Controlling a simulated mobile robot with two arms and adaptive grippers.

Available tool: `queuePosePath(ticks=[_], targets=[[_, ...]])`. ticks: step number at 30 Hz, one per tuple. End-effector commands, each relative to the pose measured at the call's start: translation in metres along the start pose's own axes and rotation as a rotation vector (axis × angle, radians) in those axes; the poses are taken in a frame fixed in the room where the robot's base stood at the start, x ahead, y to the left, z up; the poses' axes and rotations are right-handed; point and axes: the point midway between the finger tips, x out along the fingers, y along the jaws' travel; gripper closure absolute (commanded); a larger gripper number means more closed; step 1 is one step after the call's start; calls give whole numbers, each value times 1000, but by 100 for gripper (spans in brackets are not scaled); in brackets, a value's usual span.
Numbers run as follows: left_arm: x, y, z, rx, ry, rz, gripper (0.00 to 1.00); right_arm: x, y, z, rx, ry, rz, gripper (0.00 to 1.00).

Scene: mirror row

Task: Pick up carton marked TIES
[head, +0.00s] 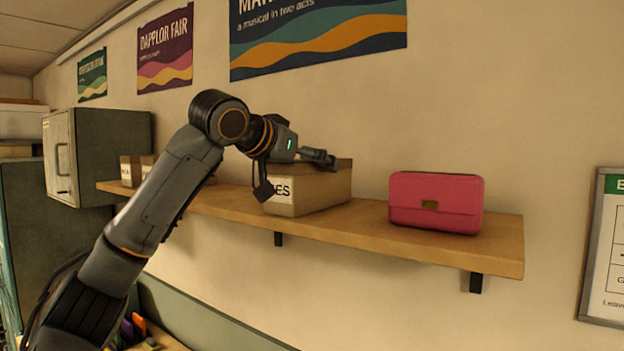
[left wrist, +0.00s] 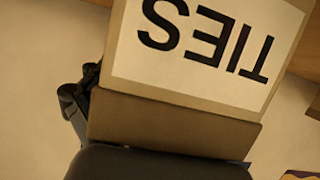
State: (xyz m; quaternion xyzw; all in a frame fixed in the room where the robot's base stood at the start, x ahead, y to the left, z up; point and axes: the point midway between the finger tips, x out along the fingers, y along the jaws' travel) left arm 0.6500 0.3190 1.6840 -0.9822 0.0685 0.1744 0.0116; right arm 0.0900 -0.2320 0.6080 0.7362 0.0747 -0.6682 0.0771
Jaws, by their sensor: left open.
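The carton marked TIES (head: 325,190) is a tan box standing on the wooden wall shelf, its label partly covered in the head view, where the letters "ES" show. In the left wrist view the carton (left wrist: 180,125) fills the upper middle, its TIES label upside down. My left gripper (head: 297,177) is open at the carton's upper left, one finger in front of the label side and the other above the top. Whether a finger touches the carton cannot be told. In the left wrist view one dark finger shows beside the carton's left edge. My right gripper is not in view.
The wooden shelf (head: 400,238) also holds a pink case (head: 436,202) to the right, with a gap between, and smaller cartons (head: 131,171) at the left, partly behind my arm. A grey cabinet (head: 100,150) hangs at the far left. Posters are on the wall above.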

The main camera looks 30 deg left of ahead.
Motion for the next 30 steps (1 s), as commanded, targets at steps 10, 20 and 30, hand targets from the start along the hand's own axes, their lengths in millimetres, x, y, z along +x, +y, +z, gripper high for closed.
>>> queuePosePath(ticks=[10, 20, 30], targets=[[0, 0, 0, 0, 0, 0, 58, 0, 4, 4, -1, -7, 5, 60], [-1, 0, -1, 0, 3, 0, 76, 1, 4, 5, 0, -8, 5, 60], [-8, 1, -21, -1, 7, 2, 76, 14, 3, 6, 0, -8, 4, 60]])
